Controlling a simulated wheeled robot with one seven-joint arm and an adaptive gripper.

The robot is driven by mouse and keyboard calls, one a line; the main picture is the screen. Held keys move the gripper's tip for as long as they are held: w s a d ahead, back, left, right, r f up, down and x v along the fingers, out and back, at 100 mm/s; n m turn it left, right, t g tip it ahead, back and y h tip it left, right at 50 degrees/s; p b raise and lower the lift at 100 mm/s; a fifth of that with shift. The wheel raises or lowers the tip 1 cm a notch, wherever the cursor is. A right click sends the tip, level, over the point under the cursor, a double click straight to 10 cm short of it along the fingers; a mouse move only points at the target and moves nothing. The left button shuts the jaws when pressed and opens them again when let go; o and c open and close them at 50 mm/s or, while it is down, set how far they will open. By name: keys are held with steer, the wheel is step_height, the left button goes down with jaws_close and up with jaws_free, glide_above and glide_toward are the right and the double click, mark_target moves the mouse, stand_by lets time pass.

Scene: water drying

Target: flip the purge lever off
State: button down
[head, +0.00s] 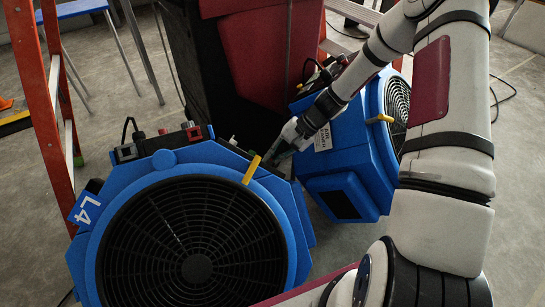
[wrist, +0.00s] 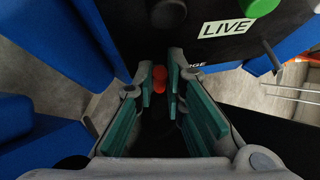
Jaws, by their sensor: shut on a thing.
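My gripper (head: 274,157) reaches down behind the top right edge of the front blue fan unit (head: 88,243), which carries an "L4" tag. In the wrist view, my gripper (wrist: 159,82) has its teal-padded fingers closed around a small red-orange piece (wrist: 159,74), apparently the purge lever's tip. A label ending in "GE" is partly hidden beside the right finger. The lever's stem and its angle are hidden by the fingers. A "LIVE" label (wrist: 226,28) is on the same black panel, beside a green knob (wrist: 262,8).
A second blue unit (head: 345,195) stands close at the right, with a yellow handle (head: 380,118). Another yellow handle (head: 251,170) is on the front unit near my gripper. A black-and-red bin (head: 262,60) is behind. An orange ladder (head: 40,100) stands at the left.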

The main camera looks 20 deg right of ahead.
steer(key=c, duration=1.7)
jaws_free()
steer(key=shift+o, duration=0.2)
steer(key=v, duration=1.2)
